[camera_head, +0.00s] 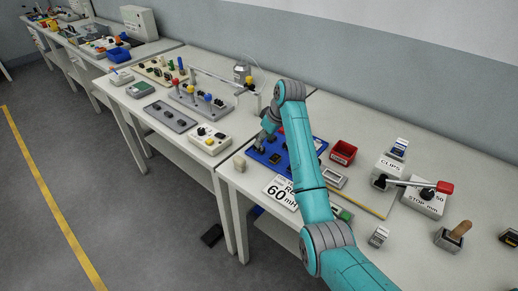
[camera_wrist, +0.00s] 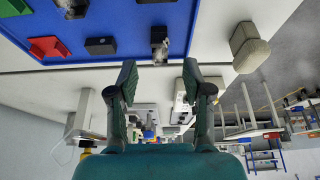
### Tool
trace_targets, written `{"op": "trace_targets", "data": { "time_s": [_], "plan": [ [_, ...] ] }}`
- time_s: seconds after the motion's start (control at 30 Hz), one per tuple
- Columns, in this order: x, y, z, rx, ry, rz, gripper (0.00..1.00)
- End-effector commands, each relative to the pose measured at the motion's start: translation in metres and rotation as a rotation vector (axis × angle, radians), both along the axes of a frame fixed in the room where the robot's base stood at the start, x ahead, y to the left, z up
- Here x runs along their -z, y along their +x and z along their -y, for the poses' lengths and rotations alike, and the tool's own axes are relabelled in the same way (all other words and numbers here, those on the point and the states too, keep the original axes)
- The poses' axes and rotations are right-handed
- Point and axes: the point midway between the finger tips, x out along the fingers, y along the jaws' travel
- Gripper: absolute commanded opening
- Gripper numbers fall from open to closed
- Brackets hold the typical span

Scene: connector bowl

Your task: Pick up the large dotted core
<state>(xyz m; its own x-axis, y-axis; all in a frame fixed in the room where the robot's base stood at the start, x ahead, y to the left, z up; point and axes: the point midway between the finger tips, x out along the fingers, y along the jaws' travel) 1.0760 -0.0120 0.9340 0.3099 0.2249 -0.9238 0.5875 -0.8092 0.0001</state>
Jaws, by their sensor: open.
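A blue mat (camera_head: 254,155) lies on the table under my gripper, and it fills the top of the wrist view (camera_wrist: 125,25). Several small pieces lie on it: a dark block (camera_wrist: 100,46), a dark and grey piece (camera_wrist: 159,45) near the mat's edge, another dark piece (camera_wrist: 72,9), a red piece (camera_wrist: 47,47) and a green piece (camera_wrist: 14,7). No dots can be made out, so I cannot tell which is the large dotted core. My gripper (camera_wrist: 159,72) is open and empty, its fingers apart; the dark and grey piece shows beyond the gap between them.
A red bin (camera_head: 343,152) stands right of my arm. The lever device marked STOP (camera_head: 424,201) is farther right. A beige block (camera_wrist: 249,47) stands beside the mat.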

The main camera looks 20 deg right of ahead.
Motion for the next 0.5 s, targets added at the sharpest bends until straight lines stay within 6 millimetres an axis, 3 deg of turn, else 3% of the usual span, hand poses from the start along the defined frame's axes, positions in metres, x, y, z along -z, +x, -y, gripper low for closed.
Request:
{"op": "trace_targets", "data": {
  "time_s": [0.3,0.5],
  "plan": [
    [0.036,0.013,-0.008,-0.001,-0.001,-0.002,0.5],
    [0.047,0.017,-0.011,-0.001,0.0,0.0,0.5]
  ]
}}
